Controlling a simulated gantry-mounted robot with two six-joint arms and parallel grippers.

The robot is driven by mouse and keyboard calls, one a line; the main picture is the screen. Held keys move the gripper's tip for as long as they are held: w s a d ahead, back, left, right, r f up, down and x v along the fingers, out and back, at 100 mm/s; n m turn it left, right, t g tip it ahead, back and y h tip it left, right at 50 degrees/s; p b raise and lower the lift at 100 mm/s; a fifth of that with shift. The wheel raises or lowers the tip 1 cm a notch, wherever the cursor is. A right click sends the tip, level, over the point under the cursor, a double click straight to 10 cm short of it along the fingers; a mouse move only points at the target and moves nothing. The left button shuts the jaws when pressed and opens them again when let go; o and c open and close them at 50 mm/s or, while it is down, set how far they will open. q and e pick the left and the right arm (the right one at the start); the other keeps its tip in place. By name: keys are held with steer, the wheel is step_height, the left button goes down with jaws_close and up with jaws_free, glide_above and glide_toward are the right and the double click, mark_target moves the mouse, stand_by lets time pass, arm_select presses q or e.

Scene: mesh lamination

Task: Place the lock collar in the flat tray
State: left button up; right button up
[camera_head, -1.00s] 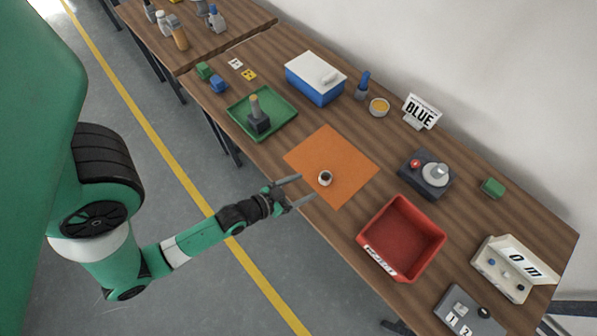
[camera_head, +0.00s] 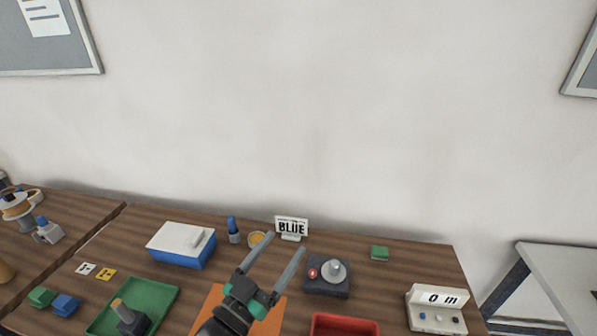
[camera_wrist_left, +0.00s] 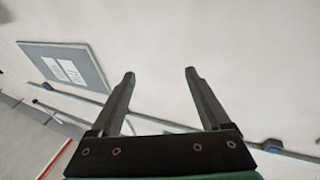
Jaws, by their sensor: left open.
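My left gripper (camera_head: 275,255) is open and raised in front of the orange mat in the head view. In the left wrist view its two fingers (camera_wrist_left: 159,78) stand apart with nothing between them, facing the wall. The small dark ring with a light centre, likely the lock collar, does not show now; the arm or the frame's lower edge hides it. The flat green tray (camera_head: 157,294) is at the lower left, partly cut off. A dark block with a post (camera_head: 130,316) stands in it. My right gripper is not in view.
The orange mat (camera_head: 208,306) is partly covered by my arm. A red bin (camera_head: 345,322) is cut off at the bottom.

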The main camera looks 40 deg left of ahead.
arm_select(q)
steer(key=s+d+r+m+t+h, duration=0.1)
steer(key=s+d+r+t+h, duration=0.1)
steer(key=r, duration=0.9)
steer(key=s+d+r+m+t+h, duration=0.1)
steer(key=d+r, duration=0.4)
steer(key=r, duration=0.7)
steer(key=s+d+r+t+h, duration=0.2)
steer(key=s+d+r+t, duration=0.1)
steer(key=r, duration=0.9)
steer(key=shift+s+d+m+t+h, duration=0.3)
steer(key=shift+s+d+m+t, duration=0.1)
steer(key=shift+d+t, duration=0.35)
steer(key=shift+o, duration=0.5)
